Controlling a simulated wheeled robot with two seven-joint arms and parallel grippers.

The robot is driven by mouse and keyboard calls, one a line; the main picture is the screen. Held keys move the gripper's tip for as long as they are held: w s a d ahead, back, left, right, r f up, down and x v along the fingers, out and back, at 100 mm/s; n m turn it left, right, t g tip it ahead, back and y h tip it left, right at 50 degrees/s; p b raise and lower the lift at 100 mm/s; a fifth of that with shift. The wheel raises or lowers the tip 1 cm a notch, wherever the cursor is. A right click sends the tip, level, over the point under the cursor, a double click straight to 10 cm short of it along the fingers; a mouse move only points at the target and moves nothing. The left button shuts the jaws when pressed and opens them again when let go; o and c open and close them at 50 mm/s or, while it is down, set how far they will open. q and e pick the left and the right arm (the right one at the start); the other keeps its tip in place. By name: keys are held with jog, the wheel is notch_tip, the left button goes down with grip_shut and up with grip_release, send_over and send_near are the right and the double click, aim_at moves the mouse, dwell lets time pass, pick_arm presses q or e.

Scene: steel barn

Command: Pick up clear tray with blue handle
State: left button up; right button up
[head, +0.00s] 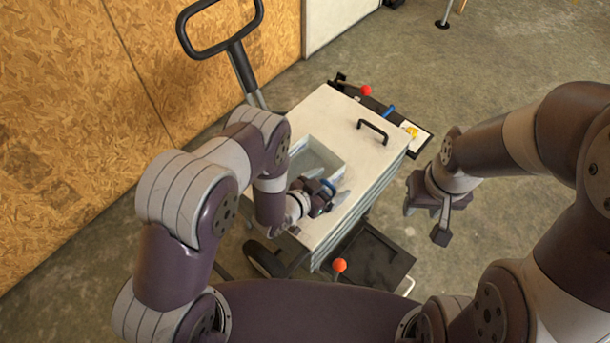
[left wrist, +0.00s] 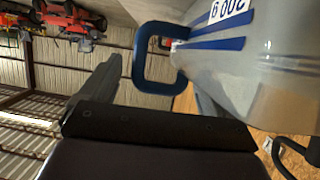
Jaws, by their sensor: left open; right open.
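The clear tray (left wrist: 245,50) fills the upper right of the left wrist view, with blue stripes and a printed label. Its blue handle (left wrist: 157,60) is a squared loop that shows between the two fingers of my left gripper (left wrist: 152,95). The fingers are apart and not closed on the handle. In the head view my left gripper (head: 326,196) is at the cart top, beside the square opening, and covers part of the blue handle (head: 328,185). My right gripper (head: 431,207) is open and empty, right of the cart.
The white-topped cart (head: 334,112) has a square opening (head: 318,158) and a black handle (head: 373,131) on top. A tall dark loop handle (head: 228,45) stands behind it. A wooden wall (head: 100,90) is at the left.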

pick_arm(q)
jog(key=c, duration=1.6)
jog(key=shift+o, duration=0.2)
jog(key=shift+r, duration=0.1)
